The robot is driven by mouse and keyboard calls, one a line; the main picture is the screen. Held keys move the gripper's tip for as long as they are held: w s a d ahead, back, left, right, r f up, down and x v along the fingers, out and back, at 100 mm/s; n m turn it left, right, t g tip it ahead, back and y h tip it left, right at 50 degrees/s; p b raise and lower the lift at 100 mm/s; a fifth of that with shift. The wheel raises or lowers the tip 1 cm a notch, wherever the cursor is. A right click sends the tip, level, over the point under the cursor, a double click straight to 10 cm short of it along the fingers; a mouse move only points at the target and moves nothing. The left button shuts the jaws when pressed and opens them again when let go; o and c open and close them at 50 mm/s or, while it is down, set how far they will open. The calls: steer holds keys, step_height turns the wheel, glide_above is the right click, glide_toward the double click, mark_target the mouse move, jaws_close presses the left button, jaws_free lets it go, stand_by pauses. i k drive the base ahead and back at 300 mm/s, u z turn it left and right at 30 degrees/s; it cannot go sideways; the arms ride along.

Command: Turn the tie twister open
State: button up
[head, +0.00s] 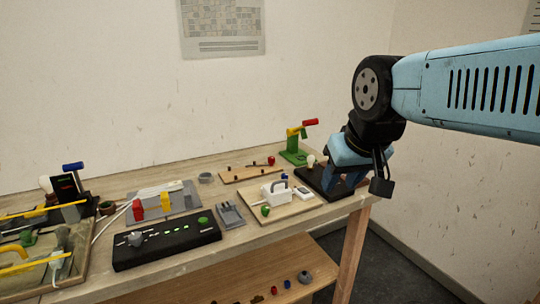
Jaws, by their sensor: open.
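My gripper (362,178) hangs at the right end of the workbench, over a black base (313,180). It is open. One dark finger shows on its right side; the rest of the fingertip area is partly hidden by blue parts. I cannot tell for certain which thing is the tie twister. A green stand (293,150) with a yellow arm and a red handle (309,122) stands at the back right, left of my gripper and apart from it. A black device with a blue handle (72,166) stands at the far left.
A black panel (168,242) with green lights lies at the front. A board with a white handled block (274,191) is left of my gripper. A grey fixture (160,203) holds white strips. The lower shelf (240,281) carries small loose parts. The wooden bench (250,238) has little clear room.

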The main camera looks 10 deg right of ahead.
mark_target(271, 160)
steer(key=u, duration=0.25)
steer(key=i, duration=1.1)
steer(key=z, duration=0.35)
